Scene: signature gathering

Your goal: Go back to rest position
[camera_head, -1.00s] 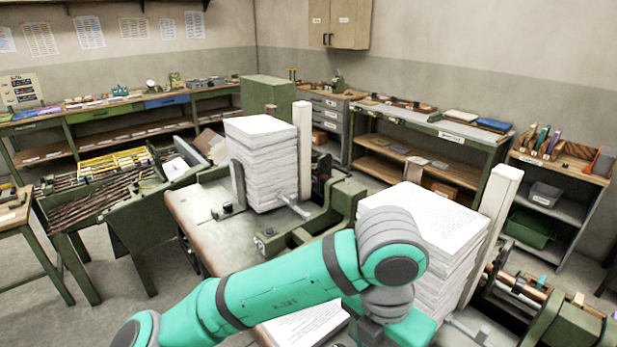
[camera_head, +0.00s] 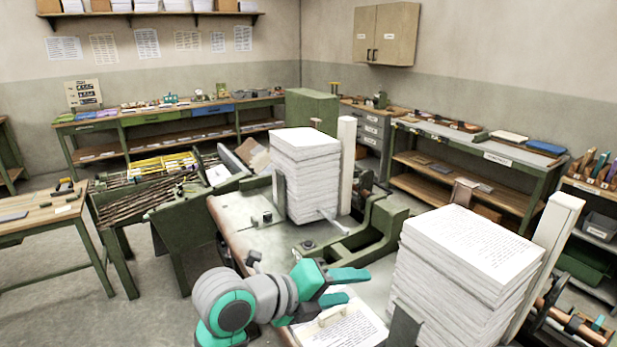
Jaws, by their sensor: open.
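My gripper (camera_head: 346,287) is at the lower middle of the head view, at the end of my folded teal and grey arm. Its two teal fingers point right and stand apart, with nothing visible between them. It appears over the workbench (camera_head: 245,232), just above a printed sheet or thin stack (camera_head: 355,328) with a pale handle-like piece (camera_head: 333,314) on it. A tall paper stack (camera_head: 465,245) stands to the right of my gripper. Another tall stack (camera_head: 305,165) stands farther back on the bench.
White posts (camera_head: 347,165) (camera_head: 545,250) stand beside the stacks, and green bench machinery (camera_head: 385,220) lies between them. A green cart with racks (camera_head: 185,215) and a wooden table (camera_head: 40,215) are at left. Open floor (camera_head: 120,320) shows at lower left.

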